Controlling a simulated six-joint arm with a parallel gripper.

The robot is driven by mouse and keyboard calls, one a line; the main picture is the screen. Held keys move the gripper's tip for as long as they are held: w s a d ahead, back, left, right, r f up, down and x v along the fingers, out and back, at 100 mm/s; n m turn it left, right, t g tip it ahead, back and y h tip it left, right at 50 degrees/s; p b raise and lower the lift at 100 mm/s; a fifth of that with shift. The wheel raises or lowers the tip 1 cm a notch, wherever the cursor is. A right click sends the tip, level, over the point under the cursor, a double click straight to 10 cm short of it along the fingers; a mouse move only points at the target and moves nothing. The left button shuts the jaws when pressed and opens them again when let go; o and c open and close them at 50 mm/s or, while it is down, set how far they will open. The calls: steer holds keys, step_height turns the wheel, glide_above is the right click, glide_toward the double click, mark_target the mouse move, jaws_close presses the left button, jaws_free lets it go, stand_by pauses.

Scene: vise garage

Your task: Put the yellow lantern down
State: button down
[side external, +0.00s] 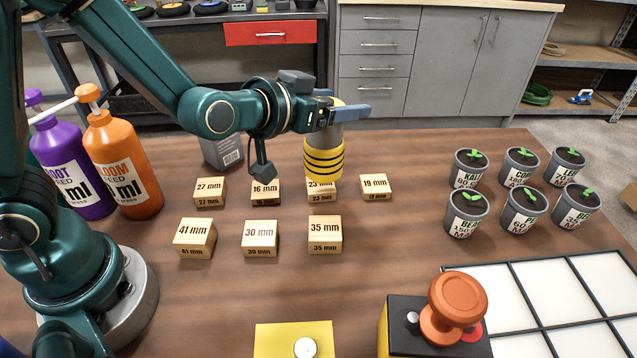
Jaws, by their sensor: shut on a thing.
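A yellow lantern (323,162) with black bands and a grey upper part hangs upright from my gripper (338,112). My gripper is shut around its upper part. The lantern is above the wooden table (400,235), over the back row of wooden blocks, and it partly hides the 23 mm block (322,195). From this view I cannot tell exactly how high its bottom edge is above that block.
Wooden size blocks stand in two rows, including the 35 mm block (325,234) and 19 mm block (375,186). Plant pots (468,212) stand right, pump bottles (122,165) left. A white-celled tray (560,285) and a red-knobbed device (452,308) are front right. Table between blocks and pots is clear.

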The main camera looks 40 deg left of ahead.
steer(key=w+a+r+n+g+y, duration=0.1)
steer(key=a+r+n+y, duration=0.35)
steer(key=a+r, duration=0.85)
steer(key=s+a+n+g+y, duration=0.3)
steer(key=a+n+g+y, duration=0.3)
steer(key=a, duration=0.7)
steer(key=s+a+f+n+g+y, duration=0.1)
steer(key=s+a+f+n+g, duration=0.25)
steer(key=s, duration=0.25)
steer(key=s+a+f+n+g+y, duration=0.1)
steer(key=s+a+f+n+g, duration=0.1)
steer(key=s+f+n+g, duration=0.25)
steer(key=s+a+f+n+g+y, duration=0.1)
steer(key=s+a+n+g, duration=0.25)
steer(key=s, duration=0.35)
step_height(320, 180, down, 11)
steer(key=shift+s+d+n+g+h, duration=0.25)
steer(key=shift+n+g+h, duration=0.1)
steer(key=shift+g, duration=0.1)
